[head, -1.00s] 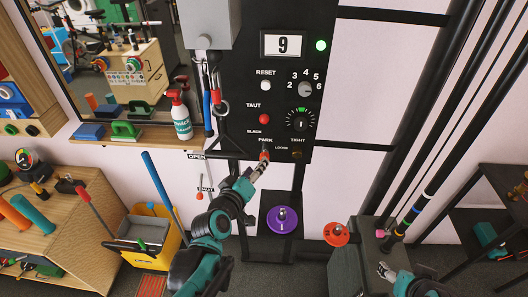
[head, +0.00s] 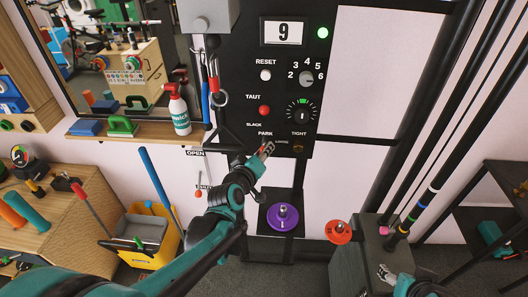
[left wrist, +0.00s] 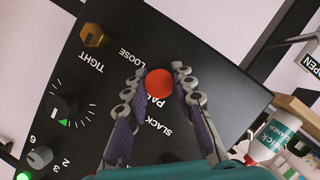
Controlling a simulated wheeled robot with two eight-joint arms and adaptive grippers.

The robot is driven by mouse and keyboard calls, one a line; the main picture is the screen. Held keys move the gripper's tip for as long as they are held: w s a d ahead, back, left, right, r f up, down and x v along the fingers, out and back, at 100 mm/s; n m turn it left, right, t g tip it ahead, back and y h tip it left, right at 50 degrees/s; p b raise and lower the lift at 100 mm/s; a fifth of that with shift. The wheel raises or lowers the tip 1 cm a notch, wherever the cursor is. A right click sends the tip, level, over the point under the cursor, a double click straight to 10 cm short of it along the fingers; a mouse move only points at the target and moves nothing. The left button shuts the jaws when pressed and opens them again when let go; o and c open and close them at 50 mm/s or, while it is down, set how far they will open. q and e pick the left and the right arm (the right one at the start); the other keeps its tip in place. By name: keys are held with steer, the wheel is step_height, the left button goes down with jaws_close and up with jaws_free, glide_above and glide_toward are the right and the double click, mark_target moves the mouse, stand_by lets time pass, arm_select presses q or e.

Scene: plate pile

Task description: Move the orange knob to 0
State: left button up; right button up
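The orange knob (left wrist: 160,83) is a round red-orange ball in the left wrist view, by the PARK lettering on the black panel (head: 245,75). My left gripper (left wrist: 158,76) has one finger on each side of it, with what look like narrow gaps; firm contact does not show. In the head view my left gripper (head: 266,149) is at the panel's lower edge and largely hides this knob. A red knob (head: 264,110) sits between TAUT and SLACK. My right gripper (head: 386,273) is low at the right, away from the panel; its opening is unclear.
A grey selector (head: 306,78) and a black dial (head: 302,116) are right of the red knob. A brass hex knob (left wrist: 92,35) is near LOOSE. A spray bottle (head: 179,110) stands on the left shelf. A purple disc (head: 283,217) is below the panel.

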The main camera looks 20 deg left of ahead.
arm_select(q)
jaws_close()
steer(key=shift+s+d+p, duration=0.25)
steer(key=shift+s, duration=0.4)
steer(key=shift+s+d+p, duration=0.2)
steer(key=shift+s, duration=0.4)
steer(key=o, duration=0.9)
jaws_free()
steer(key=v, duration=1.2)
